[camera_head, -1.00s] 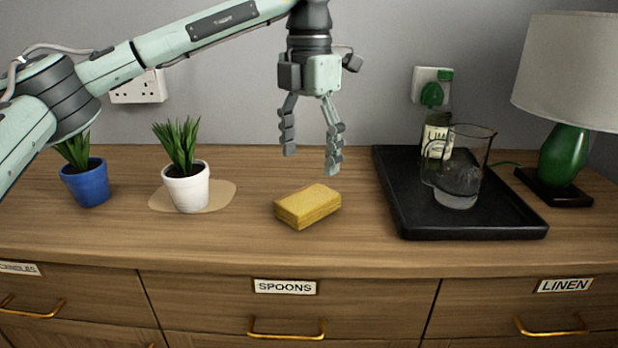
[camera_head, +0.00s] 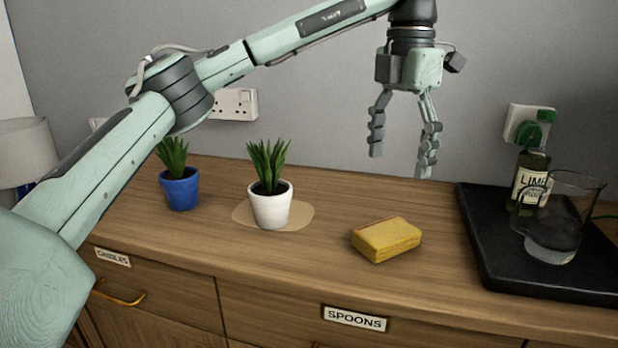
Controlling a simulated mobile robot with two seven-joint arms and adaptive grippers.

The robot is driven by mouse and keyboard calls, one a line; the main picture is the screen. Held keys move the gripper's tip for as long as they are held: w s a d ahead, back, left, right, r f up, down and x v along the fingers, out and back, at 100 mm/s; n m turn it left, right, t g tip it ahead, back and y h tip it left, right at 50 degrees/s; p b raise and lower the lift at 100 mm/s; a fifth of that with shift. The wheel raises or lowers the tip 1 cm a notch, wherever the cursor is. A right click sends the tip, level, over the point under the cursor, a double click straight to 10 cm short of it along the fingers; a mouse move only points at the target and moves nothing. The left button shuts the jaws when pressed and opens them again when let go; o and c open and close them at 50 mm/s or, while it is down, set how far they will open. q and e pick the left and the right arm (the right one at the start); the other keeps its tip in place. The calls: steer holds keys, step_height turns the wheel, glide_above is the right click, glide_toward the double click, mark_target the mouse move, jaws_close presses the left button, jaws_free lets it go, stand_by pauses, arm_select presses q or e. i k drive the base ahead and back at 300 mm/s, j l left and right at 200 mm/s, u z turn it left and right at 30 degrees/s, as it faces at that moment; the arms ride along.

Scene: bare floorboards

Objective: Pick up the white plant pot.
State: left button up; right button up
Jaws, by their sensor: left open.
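The white plant pot (camera_head: 270,208) holds a spiky green plant and stands upright on the wooden cabinet top, over a pale tan patch (camera_head: 303,215). My left gripper (camera_head: 401,162) is open and empty, fingers pointing down. It hangs above the cabinet top, to the right of the white pot and well apart from it, above and behind the yellow sponge. My right gripper is not in view.
A blue plant pot (camera_head: 181,190) stands left of the white one, close to my left arm. A yellow sponge (camera_head: 386,240) lies right of it. A lampshade (camera_head: 26,152) is at far left.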

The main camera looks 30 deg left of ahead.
mark_target(269, 197)
steer(key=j+z, duration=0.1)
steer(key=j, duration=0.3)
steer(key=k+j+z, duration=0.15)
steer(key=j, duration=0.25)
steer(key=k+j+z, duration=0.1)
steer(key=j, duration=0.3)
steer(key=k+j+z, duration=0.15)
steer(key=j, duration=0.2)
steer(key=j+z, duration=0.1)
steer(key=j, duration=0.3)
steer(key=k, duration=0.05)
